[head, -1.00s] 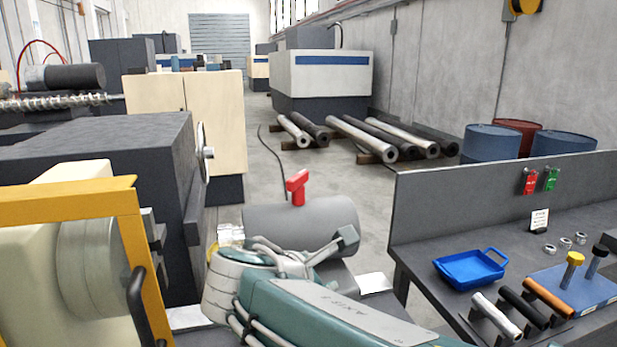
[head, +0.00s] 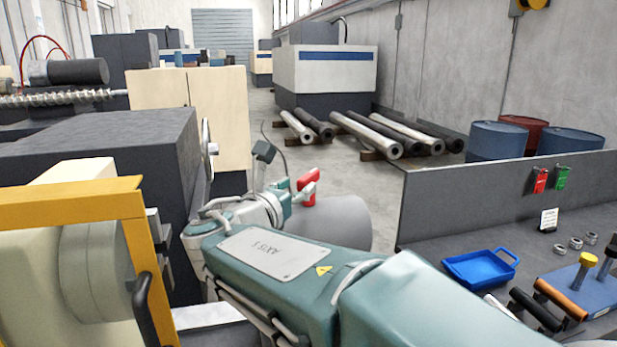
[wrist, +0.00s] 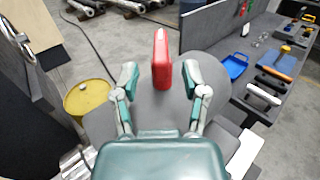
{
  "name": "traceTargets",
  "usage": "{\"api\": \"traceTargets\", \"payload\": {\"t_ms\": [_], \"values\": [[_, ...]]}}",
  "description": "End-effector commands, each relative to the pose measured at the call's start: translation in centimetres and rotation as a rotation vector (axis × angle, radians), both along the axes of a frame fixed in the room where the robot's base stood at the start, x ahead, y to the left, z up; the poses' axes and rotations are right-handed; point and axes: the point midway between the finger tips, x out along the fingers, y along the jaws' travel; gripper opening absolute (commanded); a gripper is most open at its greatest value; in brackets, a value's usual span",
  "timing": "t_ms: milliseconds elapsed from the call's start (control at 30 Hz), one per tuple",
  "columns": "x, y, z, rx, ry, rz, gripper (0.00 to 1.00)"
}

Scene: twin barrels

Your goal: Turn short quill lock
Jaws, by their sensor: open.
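A red lever handle (head: 309,184), which I take to be the quill lock, stands on top of a grey barrel (head: 345,218). It also shows upright at the middle of the wrist view (wrist: 161,60), with the grey barrel (wrist: 95,124) beneath it. My gripper (wrist: 160,76) is open, with one green-tipped finger on each side of the handle in that view. Both fingers look apart from it; I cannot tell how deep the handle sits between them. In the head view my gripper (head: 284,172) is just left of the handle, and my arm hides part of the barrel.
A dark bench (head: 440,228) with a blue tray (head: 479,268) stands right. A yellow-framed machine (head: 75,205) and a dark grey machine block (head: 100,140) stand left. A yellow drum (wrist: 86,98) is left of the barrel in the wrist view.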

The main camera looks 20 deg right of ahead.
Motion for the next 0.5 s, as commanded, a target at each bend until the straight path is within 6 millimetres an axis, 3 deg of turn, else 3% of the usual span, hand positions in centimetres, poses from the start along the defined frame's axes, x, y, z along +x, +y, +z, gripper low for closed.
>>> {"api": "traceTargets", "payload": {"t_ms": [200,500], "values": [[2.8,-2.5,-0.1,0.001,0.001,-0.003,0.57],[4.0,-3.5,0.0,0.001,-0.001,0.001,0.57]]}}
